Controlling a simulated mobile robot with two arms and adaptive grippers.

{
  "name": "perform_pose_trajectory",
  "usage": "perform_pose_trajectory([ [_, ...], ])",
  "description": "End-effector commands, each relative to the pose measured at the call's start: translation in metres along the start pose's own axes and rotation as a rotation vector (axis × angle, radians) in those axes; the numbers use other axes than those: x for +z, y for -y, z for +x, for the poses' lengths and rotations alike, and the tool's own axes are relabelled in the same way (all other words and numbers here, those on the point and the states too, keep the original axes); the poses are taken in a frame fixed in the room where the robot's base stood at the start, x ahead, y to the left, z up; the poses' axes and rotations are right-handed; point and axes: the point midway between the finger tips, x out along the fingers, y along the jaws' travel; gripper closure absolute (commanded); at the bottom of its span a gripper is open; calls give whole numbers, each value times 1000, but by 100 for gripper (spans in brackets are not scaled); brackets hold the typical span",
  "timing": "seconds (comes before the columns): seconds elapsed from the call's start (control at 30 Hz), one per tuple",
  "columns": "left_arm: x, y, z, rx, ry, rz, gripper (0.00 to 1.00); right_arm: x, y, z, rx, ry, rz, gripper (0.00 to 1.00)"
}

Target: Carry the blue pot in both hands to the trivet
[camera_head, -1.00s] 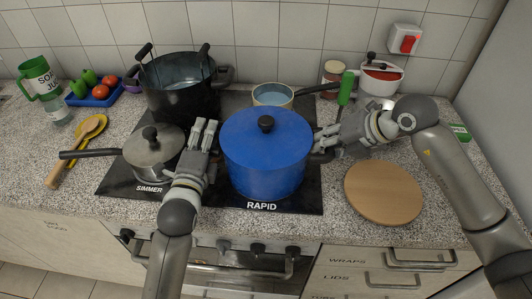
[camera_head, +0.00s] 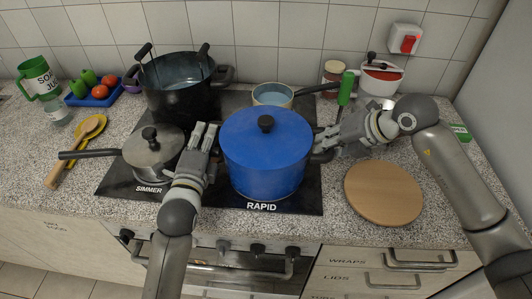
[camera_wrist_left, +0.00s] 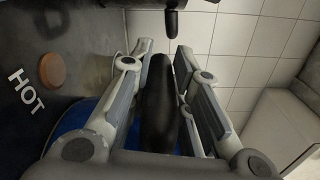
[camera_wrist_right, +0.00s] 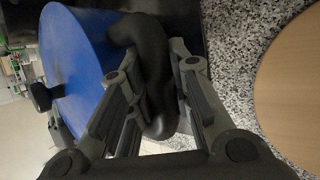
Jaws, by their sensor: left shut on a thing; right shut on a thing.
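The blue pot (camera_head: 267,165) with its blue lid and black knob is over the RAPID end of the black hob. It looks upright; I cannot tell if its base touches the hob. My left gripper (camera_head: 204,135) is at its left side, shut on a black handle (camera_wrist_left: 160,105) seen between the fingers in the left wrist view. My right gripper (camera_head: 326,140) is at its right side, shut on the other black handle (camera_wrist_right: 152,75). The trivet (camera_head: 383,192), a round wooden disc, lies bare on the counter right of the hob.
A grey lidded saucepan (camera_head: 153,150) stands close left of my left gripper. A large black pot (camera_head: 180,95) and a small pan (camera_head: 273,95) stand behind. A red-and-white pot (camera_head: 381,78), a jar (camera_head: 333,74) and a green-handled tool (camera_head: 346,88) are back right.

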Motion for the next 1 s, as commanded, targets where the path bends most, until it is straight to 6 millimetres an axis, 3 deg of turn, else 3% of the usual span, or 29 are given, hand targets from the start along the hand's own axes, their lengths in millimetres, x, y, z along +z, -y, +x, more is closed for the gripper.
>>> perform_pose_trajectory([
  [1.0,13,52,0,-8,6,2,100,19,-28,-41,1,8,0,100],
])
